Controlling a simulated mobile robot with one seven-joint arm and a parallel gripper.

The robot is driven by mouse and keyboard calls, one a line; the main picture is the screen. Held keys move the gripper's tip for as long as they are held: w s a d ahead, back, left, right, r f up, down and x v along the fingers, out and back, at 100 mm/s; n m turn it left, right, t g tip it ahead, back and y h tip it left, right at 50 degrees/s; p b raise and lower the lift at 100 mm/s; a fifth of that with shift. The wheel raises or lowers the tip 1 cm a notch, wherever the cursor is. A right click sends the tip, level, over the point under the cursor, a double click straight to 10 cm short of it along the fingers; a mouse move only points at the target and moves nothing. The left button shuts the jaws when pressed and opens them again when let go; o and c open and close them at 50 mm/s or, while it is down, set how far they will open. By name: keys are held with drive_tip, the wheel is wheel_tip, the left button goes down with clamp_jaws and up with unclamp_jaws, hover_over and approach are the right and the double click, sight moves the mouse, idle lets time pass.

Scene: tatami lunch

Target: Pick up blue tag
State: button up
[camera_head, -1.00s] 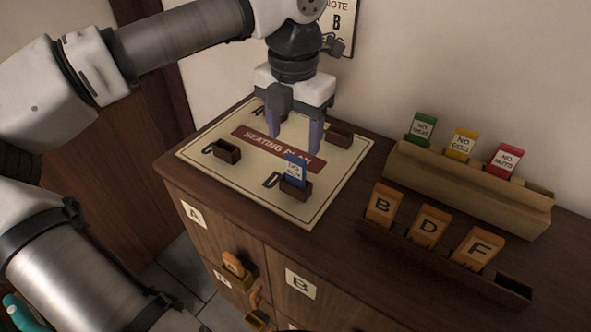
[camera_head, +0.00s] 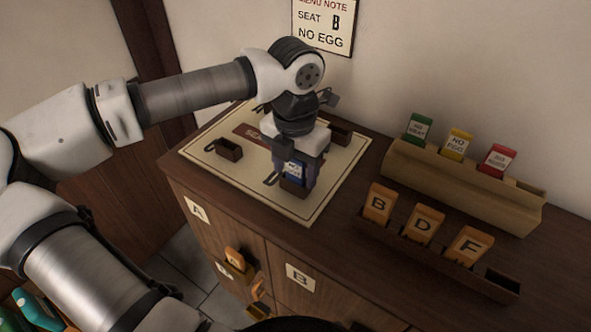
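The blue tag (camera_head: 294,169) has a white label and stands upright in a small dark holder (camera_head: 293,189) near the letter D on the seating plan board (camera_head: 232,181). My gripper (camera_head: 294,174) is lowered over it, with one finger on each side of the tag. I see the fingers around the tag, but I cannot tell whether they touch it. The lower fingertips are close to the holder.
A light wooden rack (camera_head: 470,188) holds green, yellow and red tags. A dark rack (camera_head: 440,256) in front holds orange B, D and F tags. Another dark holder (camera_head: 229,150) stands on the board's left. A menu note (camera_head: 323,24) hangs on the wall.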

drive_tip(key=c, duration=0.9)
